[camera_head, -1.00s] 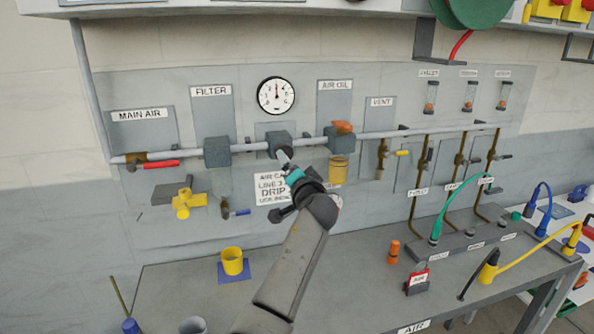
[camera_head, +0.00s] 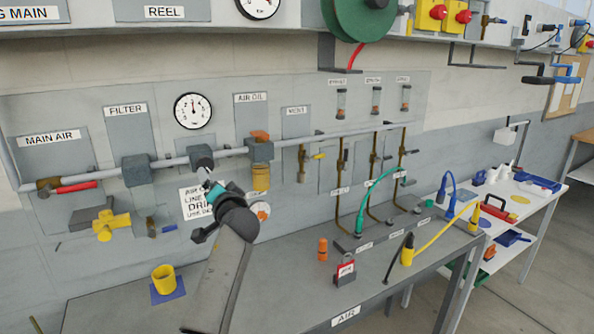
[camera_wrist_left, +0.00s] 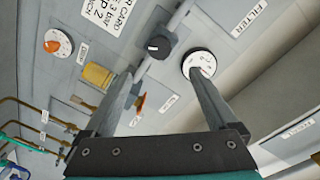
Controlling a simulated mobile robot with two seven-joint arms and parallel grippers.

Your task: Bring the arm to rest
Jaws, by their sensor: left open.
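My left gripper (camera_head: 206,184) is in front of the wall panel, just below the grey block on the air pipe under the gauge. In the left wrist view, its two fingers (camera_wrist_left: 160,85) are spread apart with nothing between them. A black knob (camera_wrist_left: 158,47) shows beyond the fingertips, and the right finger overlaps the white gauge (camera_wrist_left: 199,58). I cannot tell how far the fingertips are from the panel. The left forearm (camera_head: 228,275) reaches up over the bench and covers part of the instruction card (camera_head: 194,203). My right gripper is not in view.
The grey bench (camera_head: 290,295) holds a yellow cup (camera_head: 163,279) on a blue mat, an orange cylinder (camera_head: 322,249) and a red-tagged lock (camera_head: 346,270). Green and yellow hoses (camera_head: 440,240) rise at the right. A white table (camera_head: 520,195) stands farther right. A shelf runs above.

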